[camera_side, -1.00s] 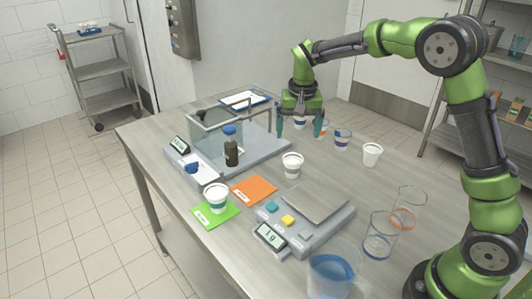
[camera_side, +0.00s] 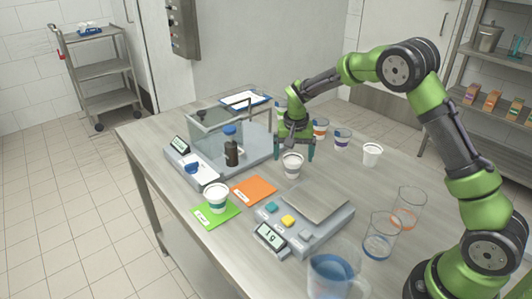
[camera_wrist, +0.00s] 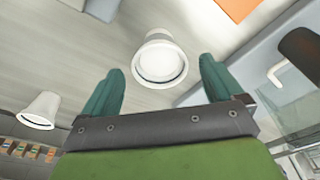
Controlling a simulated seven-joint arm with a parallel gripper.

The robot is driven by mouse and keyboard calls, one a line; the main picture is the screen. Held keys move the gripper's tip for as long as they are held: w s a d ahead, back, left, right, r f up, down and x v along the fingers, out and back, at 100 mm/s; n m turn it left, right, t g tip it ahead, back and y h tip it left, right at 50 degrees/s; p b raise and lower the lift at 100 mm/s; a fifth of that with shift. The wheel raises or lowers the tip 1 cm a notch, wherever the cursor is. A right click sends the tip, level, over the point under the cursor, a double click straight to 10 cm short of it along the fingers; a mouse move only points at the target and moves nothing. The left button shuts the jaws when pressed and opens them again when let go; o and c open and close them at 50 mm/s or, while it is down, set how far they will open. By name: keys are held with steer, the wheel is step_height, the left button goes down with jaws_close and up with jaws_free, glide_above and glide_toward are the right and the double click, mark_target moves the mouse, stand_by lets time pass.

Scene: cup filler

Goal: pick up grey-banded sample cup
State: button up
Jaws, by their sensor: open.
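The grey-banded sample cup (camera_side: 292,166) stands upright on the table beyond the orange card, with a white lid; its band is faint at this size. My gripper (camera_side: 294,152) is above it, fingers pointing down, open and empty. In the wrist view the white cup (camera_wrist: 160,62) lies between and just beyond the two green fingertips (camera_wrist: 161,72), apart from both. Its band is not clear there.
A teal-banded cup (camera_side: 216,198) stands on the green card. An orange-banded cup (camera_side: 321,127), a blue-banded cup (camera_side: 342,139) and a plain white cup (camera_side: 372,154) stand to the right. A dark bottle (camera_side: 231,153) and balance (camera_side: 315,204) are nearby.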

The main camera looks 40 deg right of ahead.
mark_target(293, 159)
step_height(293, 159, down, 5)
steer(key=shift+w+d+r, duration=0.1)
steer(key=shift+w+d, duration=0.05)
